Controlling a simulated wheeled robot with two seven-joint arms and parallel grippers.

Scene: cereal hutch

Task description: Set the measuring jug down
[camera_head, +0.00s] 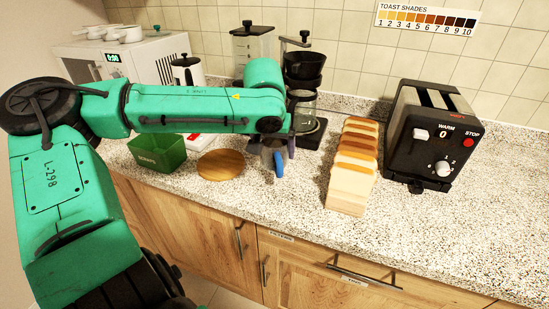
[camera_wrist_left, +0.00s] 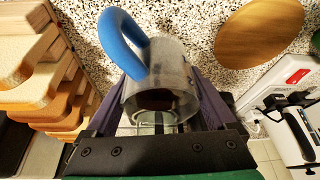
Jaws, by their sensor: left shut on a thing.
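The measuring jug (camera_wrist_left: 165,85) is a clear grey vessel with a blue handle and something dark inside. My left gripper (camera_wrist_left: 160,105) is shut on it, with one purple-grey finger on each side in the left wrist view. In the head view the jug's blue handle (camera_head: 279,163) shows below my left gripper (camera_head: 277,145), near the front of the counter. My arm hides much of the jug there. I cannot tell whether its base touches the counter. My right gripper is not in view.
A round wooden board (camera_head: 221,165) lies left of the jug, beside a green bin (camera_head: 158,152). A row of bread slices (camera_head: 352,170) and a black toaster (camera_head: 432,135) stand to the right. A coffee maker (camera_head: 305,75) stands behind. The counter (camera_head: 460,235) is clear at front right.

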